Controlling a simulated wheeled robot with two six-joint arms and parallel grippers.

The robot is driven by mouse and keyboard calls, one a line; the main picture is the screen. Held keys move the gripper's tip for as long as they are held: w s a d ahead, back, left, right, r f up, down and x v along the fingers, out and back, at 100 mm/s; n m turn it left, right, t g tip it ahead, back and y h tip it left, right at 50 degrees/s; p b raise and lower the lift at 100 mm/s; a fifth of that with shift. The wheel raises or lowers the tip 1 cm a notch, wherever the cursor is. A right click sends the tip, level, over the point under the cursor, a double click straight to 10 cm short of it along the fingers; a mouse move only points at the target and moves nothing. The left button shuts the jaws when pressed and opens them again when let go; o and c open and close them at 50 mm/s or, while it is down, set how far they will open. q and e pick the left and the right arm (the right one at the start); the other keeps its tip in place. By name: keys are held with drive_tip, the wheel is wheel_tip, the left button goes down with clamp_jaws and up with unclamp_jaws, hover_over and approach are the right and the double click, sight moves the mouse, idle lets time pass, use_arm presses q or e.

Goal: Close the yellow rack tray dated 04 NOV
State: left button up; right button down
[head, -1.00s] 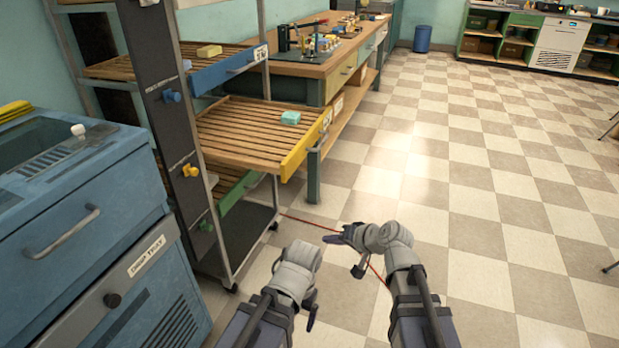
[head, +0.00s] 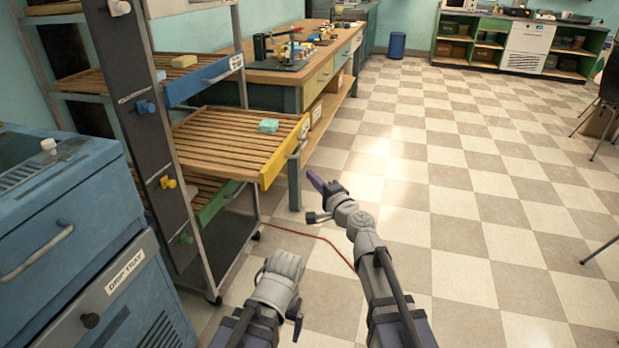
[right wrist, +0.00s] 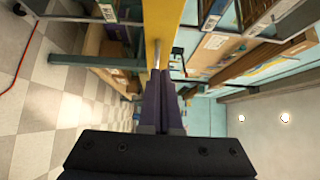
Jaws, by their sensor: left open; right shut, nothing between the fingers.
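The yellow-fronted rack tray (head: 270,168) sticks out of the rack, its slatted wooden bed (head: 215,140) exposed with a teal soap bar (head: 268,126) on it. A white label (head: 304,128) and a metal handle (head: 299,149) are on its front; the date is too small to read. My right gripper (head: 314,184) is shut and empty, just right of and below the tray's front. In the right wrist view its fingers (right wrist: 161,95) point at the yellow front (right wrist: 158,25); I cannot tell if they touch. My left gripper (head: 297,318) is open, low near the floor, away from the tray.
A blue-fronted tray (head: 205,80) with a yellow soap bar is above, and a green-fronted tray (head: 220,203) below. The rack post (head: 150,130) carries coloured knobs. A wooden workbench (head: 290,70) stands behind, a blue cabinet (head: 70,230) at left. The checkered floor (head: 460,220) is open at right.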

sight(283, 158)
drive_tip(key=shift+w+a, duration=3.55)
drive_tip(key=shift+w, duration=0.25)
